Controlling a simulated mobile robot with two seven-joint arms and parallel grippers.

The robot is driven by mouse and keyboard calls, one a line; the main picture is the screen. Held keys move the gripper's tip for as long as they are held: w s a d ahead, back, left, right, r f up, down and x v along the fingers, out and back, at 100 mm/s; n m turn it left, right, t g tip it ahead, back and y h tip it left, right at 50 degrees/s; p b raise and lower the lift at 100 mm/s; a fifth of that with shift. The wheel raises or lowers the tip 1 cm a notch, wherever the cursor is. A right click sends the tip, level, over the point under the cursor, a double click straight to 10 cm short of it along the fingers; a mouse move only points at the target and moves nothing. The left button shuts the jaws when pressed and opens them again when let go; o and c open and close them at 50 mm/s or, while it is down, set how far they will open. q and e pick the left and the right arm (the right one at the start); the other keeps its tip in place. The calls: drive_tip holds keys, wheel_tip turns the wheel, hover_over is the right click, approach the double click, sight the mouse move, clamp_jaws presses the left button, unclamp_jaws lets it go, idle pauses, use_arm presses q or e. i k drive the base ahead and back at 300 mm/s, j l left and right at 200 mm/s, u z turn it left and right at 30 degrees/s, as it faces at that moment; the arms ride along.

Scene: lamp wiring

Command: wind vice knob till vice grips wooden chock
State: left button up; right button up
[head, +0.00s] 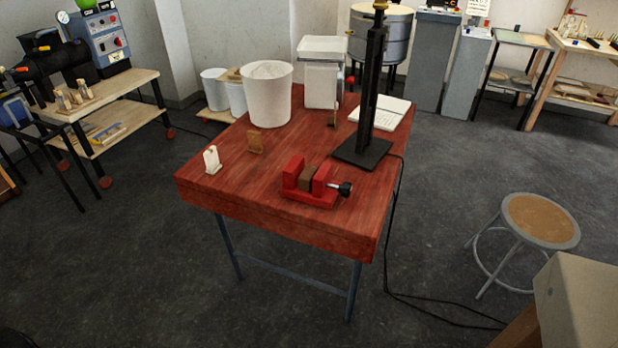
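A red vice (291,178) sits near the front edge of the red wooden table (260,220). A brown wooden chock (306,179) stands between its two jaws. At this size I cannot tell whether both jaws touch the chock. The vice's black knob (345,189) is on the right end of a short metal screw, close to the table's right edge. Neither of my grippers shows in the head view.
A black lamp stand (374,90) rises behind the vice, its cord running down to the floor. A white bucket (267,95), an open book (392,112) and small white and brown pieces are on the table. A stool (540,219) stands at right. Floor before the table is clear.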

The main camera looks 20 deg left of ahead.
sight(345, 189)
drive_tip(key=i+j, duration=0.25)
drive_tip(key=j, duration=0.15)
drive_tip(key=i+j, duration=0.2)
drive_tip(key=j, duration=0.25)
drive_tip(key=i+j+z, duration=0.1)
drive_tip(key=i+j, duration=0.15)
drive_tip(key=j, duration=0.15)
